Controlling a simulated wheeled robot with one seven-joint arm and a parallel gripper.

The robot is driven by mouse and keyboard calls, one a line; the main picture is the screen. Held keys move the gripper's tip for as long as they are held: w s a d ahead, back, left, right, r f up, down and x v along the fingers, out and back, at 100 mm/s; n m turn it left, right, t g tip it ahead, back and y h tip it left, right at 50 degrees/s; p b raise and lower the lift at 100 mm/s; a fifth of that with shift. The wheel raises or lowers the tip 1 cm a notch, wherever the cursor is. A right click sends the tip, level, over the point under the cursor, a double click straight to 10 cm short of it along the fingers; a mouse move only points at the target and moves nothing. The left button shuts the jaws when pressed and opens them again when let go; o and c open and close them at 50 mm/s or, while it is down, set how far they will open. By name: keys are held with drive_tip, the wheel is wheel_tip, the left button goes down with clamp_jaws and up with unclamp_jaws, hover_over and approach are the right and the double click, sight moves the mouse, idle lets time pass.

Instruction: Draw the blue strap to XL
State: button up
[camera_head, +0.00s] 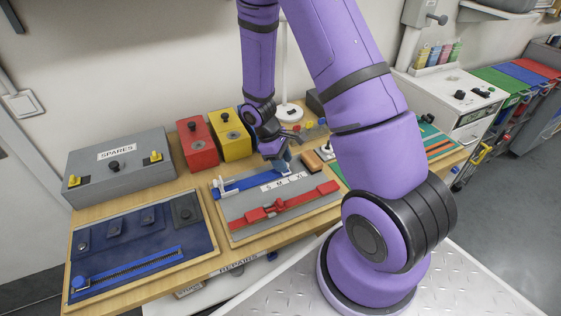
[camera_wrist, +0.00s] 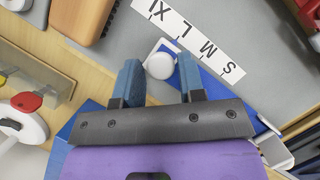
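The blue strap (camera_head: 246,182) lies along the back of a grey board on the bench, partly hidden by my gripper. In the wrist view the strap (camera_wrist: 238,102) runs diagonally behind my gripper. A round white knob (camera_wrist: 160,66) sits on its blue-and-white slider, roughly level with L. A white size scale (camera_wrist: 197,40) reads S, M, L, XL; in the head view the scale (camera_head: 284,182) lies in front of the strap. My gripper (camera_wrist: 160,75) has its blue fingers on either side of the knob, with thin gaps showing. In the head view my gripper (camera_head: 284,164) is over the strap.
A red strap (camera_head: 288,204) lies on the same board, nearer the front. A tan block (camera_head: 311,161) is right of the gripper. A blue panel (camera_head: 140,245) is at left; a grey SPARES box (camera_head: 118,172), red box (camera_head: 198,146) and yellow box (camera_head: 229,135) stand behind.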

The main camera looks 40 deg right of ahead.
drive_tip(key=shift+o, duration=1.2)
drive_tip(key=v, duration=1)
drive_tip(key=shift+w+r, duration=0.15)
drive_tip(key=shift+r, duration=0.2)
drive_tip(key=shift+a, duration=0.15)
